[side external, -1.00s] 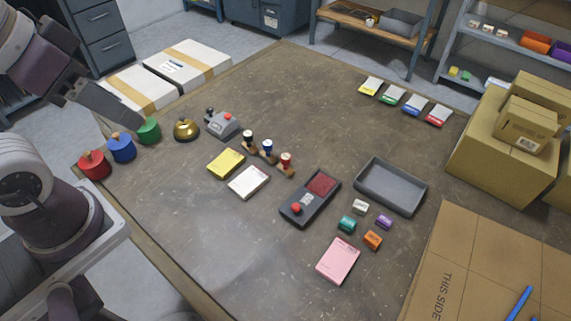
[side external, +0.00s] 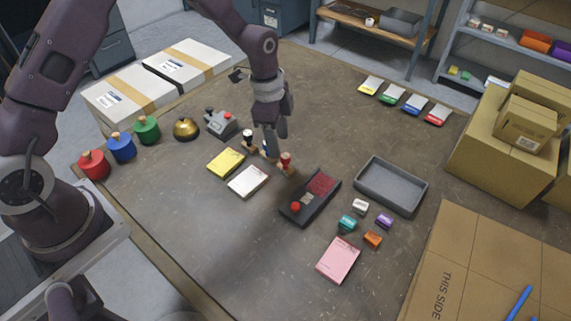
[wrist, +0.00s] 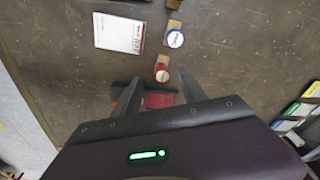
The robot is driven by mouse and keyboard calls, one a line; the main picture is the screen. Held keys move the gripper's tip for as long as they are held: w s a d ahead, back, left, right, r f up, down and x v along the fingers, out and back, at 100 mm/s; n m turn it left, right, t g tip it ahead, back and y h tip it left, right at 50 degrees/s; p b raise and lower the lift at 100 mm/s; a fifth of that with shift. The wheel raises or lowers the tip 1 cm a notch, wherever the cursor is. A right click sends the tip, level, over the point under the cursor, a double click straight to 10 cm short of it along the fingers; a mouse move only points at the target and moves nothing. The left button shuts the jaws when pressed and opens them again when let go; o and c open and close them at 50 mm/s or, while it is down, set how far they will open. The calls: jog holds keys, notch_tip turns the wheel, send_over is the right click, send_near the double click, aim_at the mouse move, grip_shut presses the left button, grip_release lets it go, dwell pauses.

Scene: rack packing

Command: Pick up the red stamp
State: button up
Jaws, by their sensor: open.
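The red stamp (side external: 286,162) stands upright on the table at the near end of a short row of stamps. In the wrist view its red top (wrist: 162,75) shows just beyond and between my fingertips. My gripper (side external: 276,148) is open and empty, pointing down over the row. In the side view its fingers partly hide the blue stamp (side external: 266,150), beside the red one. The blue stamp's top (wrist: 175,39) is clear in the wrist view. I cannot tell the exact height of the fingertips above the red stamp.
The black stamp (side external: 248,141) stands at the row's far end. A dark ink pad case (side external: 300,209) with a red pad lies close to the red stamp. A white pad (side external: 248,181) and yellow pad (side external: 226,162) lie left; a grey tray (side external: 392,187) is right.

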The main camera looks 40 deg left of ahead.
aim_at(284, 156)
jog(key=f, duration=0.2)
jog(key=d+f, duration=0.1)
jog(key=f, duration=0.2)
jog(key=w+f, duration=0.1)
jog(key=f, duration=0.1)
jog(key=shift+d+f, duration=0.25)
grip_shut()
